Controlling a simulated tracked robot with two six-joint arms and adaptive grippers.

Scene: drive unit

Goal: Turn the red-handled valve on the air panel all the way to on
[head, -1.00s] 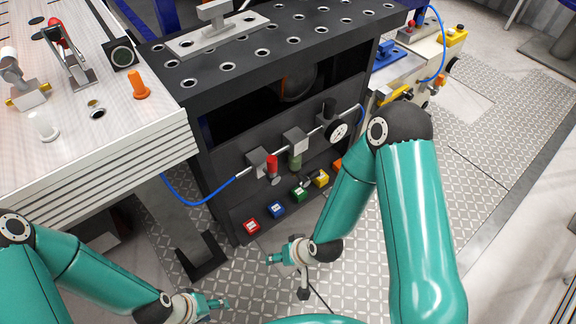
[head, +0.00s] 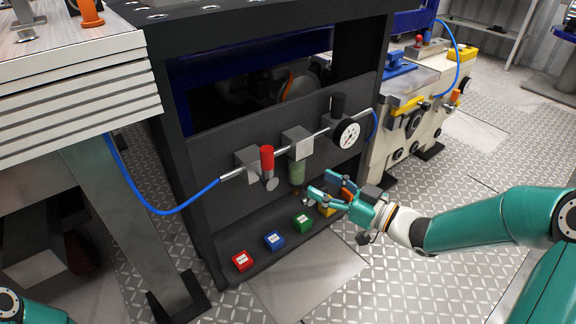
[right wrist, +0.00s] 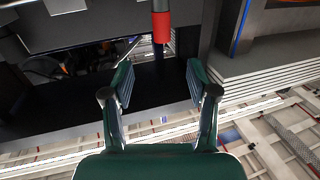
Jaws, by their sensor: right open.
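The red-handled valve (head: 267,158) sits on the pipe of the dark air panel (head: 225,215). Its red handle looks roughly upright in the head view, with a round grey piece below it. My right gripper (head: 320,188) is open and empty, in front of the panel, to the right of the handle and a little lower. In the right wrist view the red handle (right wrist: 162,28) shows at the top, ahead of the open fingers (right wrist: 159,88) and apart from them. My left gripper is out of view.
A pressure gauge (head: 347,133) and a greenish filter bowl (head: 297,172) sit right of the valve. Red (head: 242,260), blue (head: 274,241), green (head: 303,223) and yellow (head: 326,208) blocks line the lower ledge. A blue hose (head: 165,212) loops left to the pipe.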

